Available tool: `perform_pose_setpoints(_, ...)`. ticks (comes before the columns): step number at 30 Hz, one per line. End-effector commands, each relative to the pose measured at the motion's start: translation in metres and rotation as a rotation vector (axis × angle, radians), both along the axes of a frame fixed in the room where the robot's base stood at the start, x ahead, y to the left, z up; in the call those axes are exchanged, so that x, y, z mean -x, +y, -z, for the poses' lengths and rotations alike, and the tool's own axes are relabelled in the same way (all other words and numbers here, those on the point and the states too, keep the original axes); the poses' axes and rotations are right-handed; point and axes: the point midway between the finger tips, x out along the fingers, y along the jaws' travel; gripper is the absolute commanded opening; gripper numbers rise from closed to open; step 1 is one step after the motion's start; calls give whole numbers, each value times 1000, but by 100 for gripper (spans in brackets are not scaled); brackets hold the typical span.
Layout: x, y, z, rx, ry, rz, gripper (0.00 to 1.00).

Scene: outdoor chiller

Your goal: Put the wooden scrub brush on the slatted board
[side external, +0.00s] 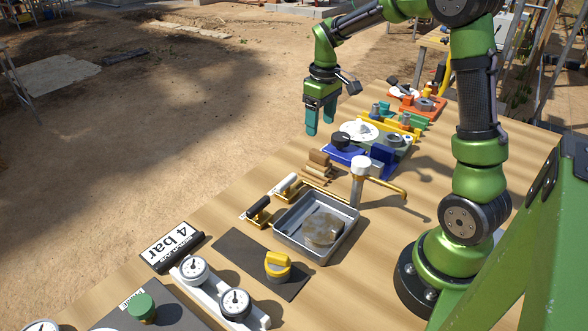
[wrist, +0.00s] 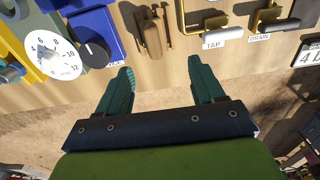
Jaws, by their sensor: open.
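The wooden scrub brush (side external: 319,158) is a brown block lying on top of the slatted board (side external: 315,177), near the table's far-left edge in the side view. In the wrist view the brush (wrist: 152,40) is at the top centre, with thin slats of the board (wrist: 166,24) showing beside it. The brush hides part of the board. My gripper (side external: 320,124) is up above that table edge, apart from the brush, pointing down. In the wrist view my gripper (wrist: 160,68) has its teal fingers spread wide with nothing between them.
A blue unit with a black knob (side external: 341,140) and a white dial (side external: 358,131) stand behind the board. The grey sink tray (side external: 283,242) with a tap (side external: 361,170) and two labelled levers (side external: 258,208) are in front.

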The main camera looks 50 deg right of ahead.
Motion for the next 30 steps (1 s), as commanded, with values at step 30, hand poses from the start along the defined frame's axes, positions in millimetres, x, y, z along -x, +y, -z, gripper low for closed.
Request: perform_pose_setpoints(30,145,176,-92,-287,-560,320,68)
